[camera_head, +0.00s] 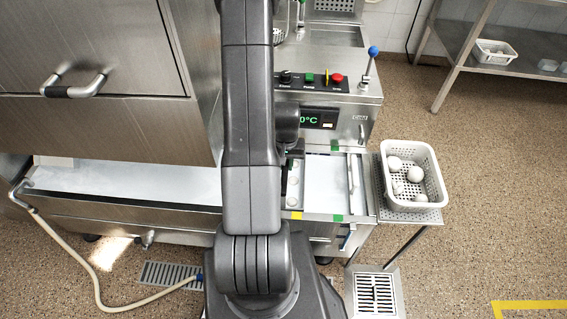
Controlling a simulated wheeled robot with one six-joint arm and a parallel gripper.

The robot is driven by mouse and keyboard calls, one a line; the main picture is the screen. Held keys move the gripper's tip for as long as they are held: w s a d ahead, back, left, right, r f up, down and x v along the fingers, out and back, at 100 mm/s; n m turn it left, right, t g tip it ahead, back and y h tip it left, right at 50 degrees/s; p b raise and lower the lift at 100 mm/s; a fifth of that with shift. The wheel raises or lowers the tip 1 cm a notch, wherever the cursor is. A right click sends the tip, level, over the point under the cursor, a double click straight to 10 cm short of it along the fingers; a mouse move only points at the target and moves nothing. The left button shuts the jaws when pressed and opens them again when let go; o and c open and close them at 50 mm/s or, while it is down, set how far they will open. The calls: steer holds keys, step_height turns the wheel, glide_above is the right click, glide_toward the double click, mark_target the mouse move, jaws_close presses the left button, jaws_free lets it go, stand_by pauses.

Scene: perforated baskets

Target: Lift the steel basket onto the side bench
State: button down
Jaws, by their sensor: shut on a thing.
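The steel basket (292,188) is mostly hidden behind my arm. A narrow strip of it shows in the open bath, with several pale round things in it. My gripper (297,152) is largely hidden by my own arm, and its dark end is at the far end of that strip. It is shut on the basket, but the grip itself is hard to see. I cannot tell whether the basket is clear of the bath. The side bench (392,205) is a small perforated steel shelf to the right of the bath.
A white perforated basket (431,203) with several pale balls takes up most of the side bench. A control panel (325,82) and a blue-knobbed lever (372,53) stand behind the bath. A steel cabinet (110,60) is at left. A hose (95,275) lies on the floor.

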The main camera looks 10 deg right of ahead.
steer(key=shift+r, duration=0.4)
steer(key=shift+r+p, duration=0.65)
steer(key=shift+r, duration=0.2)
